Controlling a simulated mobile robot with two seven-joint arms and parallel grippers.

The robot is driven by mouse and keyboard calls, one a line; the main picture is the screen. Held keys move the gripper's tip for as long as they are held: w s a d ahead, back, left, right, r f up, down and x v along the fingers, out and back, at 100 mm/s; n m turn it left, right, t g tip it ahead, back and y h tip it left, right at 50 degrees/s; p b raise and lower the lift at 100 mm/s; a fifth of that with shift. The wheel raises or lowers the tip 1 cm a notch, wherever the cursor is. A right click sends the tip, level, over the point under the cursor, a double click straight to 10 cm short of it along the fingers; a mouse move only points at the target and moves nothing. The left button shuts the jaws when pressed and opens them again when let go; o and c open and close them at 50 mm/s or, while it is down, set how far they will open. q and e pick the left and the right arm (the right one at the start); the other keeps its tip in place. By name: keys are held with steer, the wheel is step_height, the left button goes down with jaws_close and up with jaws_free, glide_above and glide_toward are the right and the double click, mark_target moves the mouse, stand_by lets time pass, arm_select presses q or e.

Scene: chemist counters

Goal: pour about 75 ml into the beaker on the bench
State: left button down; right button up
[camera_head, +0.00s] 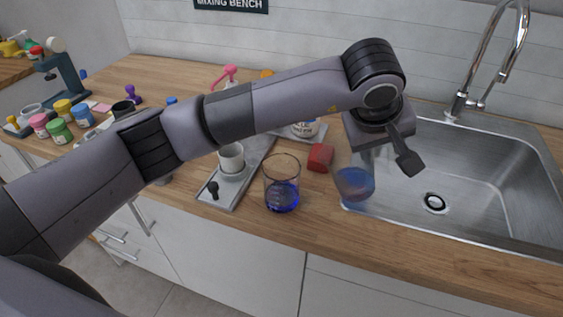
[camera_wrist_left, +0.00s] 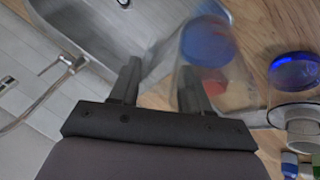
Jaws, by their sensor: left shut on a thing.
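A clear beaker (camera_head: 282,184) with dark blue liquid in its lower part stands upright on the wooden bench; it also shows at the right of the left wrist view (camera_wrist_left: 293,82). My left gripper (camera_head: 384,160) is to the right of it, by the sink's left edge. It is shut on a clear vessel (camera_head: 355,184) with blue liquid, blurred in the head view and in the left wrist view (camera_wrist_left: 208,48). The vessel is apart from the beaker. The contact of the fingers with it is partly hidden. My right gripper is not in view.
A red block (camera_head: 320,157) lies behind and between the two vessels. A grey tray (camera_head: 218,196) with a white cup (camera_head: 231,158) is left of the beaker. The steel sink (camera_head: 475,185) and faucet (camera_head: 462,103) are on the right. Several coloured jars stand at far left.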

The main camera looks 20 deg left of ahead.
arm_select(q)
steer(key=shift+w+d+r+g+y+p, duration=0.15)
steer(key=shift+w+d+g+y+p, duration=0.05)
steer(key=shift+d+y+p, duration=0.25)
steer(key=shift+w+d+r+g+y+p, duration=0.1)
steer(key=shift+w+d+g+y+p, duration=0.1)
steer(key=shift+d+y+p, duration=0.3)
steer(key=shift+w+d+f+m+y, duration=0.3)
steer(key=shift+d+f+y, duration=0.35)
steer(key=shift+f+y, duration=0.2)
steer(key=shift+g, duration=0.3)
